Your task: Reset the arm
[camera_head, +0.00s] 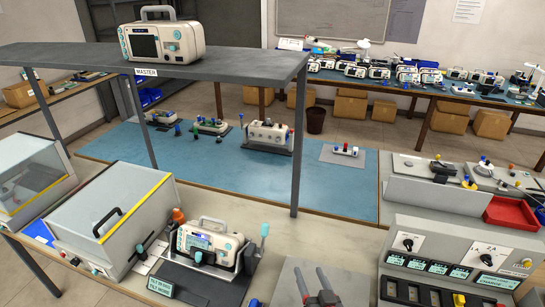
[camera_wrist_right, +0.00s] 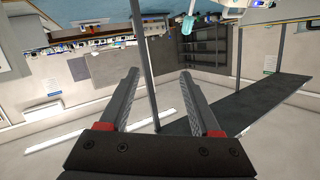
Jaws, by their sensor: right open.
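My right gripper (camera_head: 312,281) shows at the bottom of the head view, just right of centre. Its two dark fingers point up and stand apart, with nothing between them. In the right wrist view my right gripper (camera_wrist_right: 158,98) is also open and empty, and the room appears upside down behind it. My left gripper is in neither view. A white monitor device (camera_head: 208,244) with a handle stands in a dark fixture left of my right gripper, apart from it.
A grey shelf (camera_head: 240,66) on posts carries another device (camera_head: 162,40) labelled MASTER. A clear-lidded box (camera_head: 110,215) stands at the left. A control panel (camera_head: 458,262) and a red tray (camera_head: 507,213) are at the right. A blue mat (camera_head: 330,190) has open space.

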